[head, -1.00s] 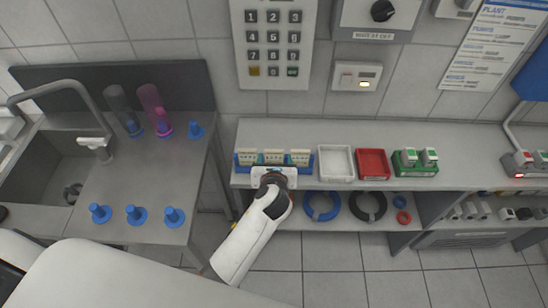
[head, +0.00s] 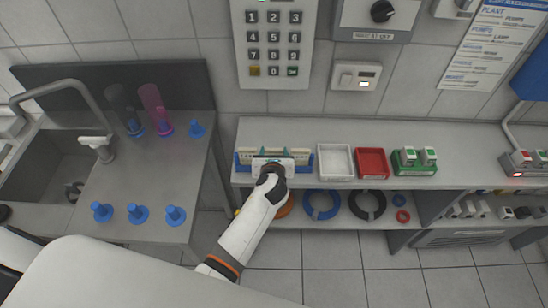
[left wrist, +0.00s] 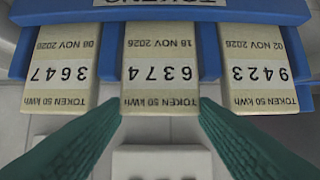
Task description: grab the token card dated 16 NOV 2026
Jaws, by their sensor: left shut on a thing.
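Three cream token cards stand side by side in a blue rack (left wrist: 275,10), which also shows in the head view (head: 310,161) on the shelf. In the left wrist view they appear upside down: the card dated 08 NOV 2026 (left wrist: 62,68), the middle card dated 16 NOV 2026 (left wrist: 160,70), and the card dated 02 NOV 2026 (left wrist: 255,68). My left gripper (left wrist: 160,108) has its green fingers at both side edges of the middle card and is shut on it. The card is still in the rack. In the head view my left gripper (head: 273,155) hides much of the rack.
On the shelf right of the rack are a white tray (head: 335,174), a red tray (head: 372,176) and a green holder (head: 415,169). Blue pegs (head: 136,214) and a sink (head: 45,170) are at the left. A keypad (head: 274,45) is on the wall above.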

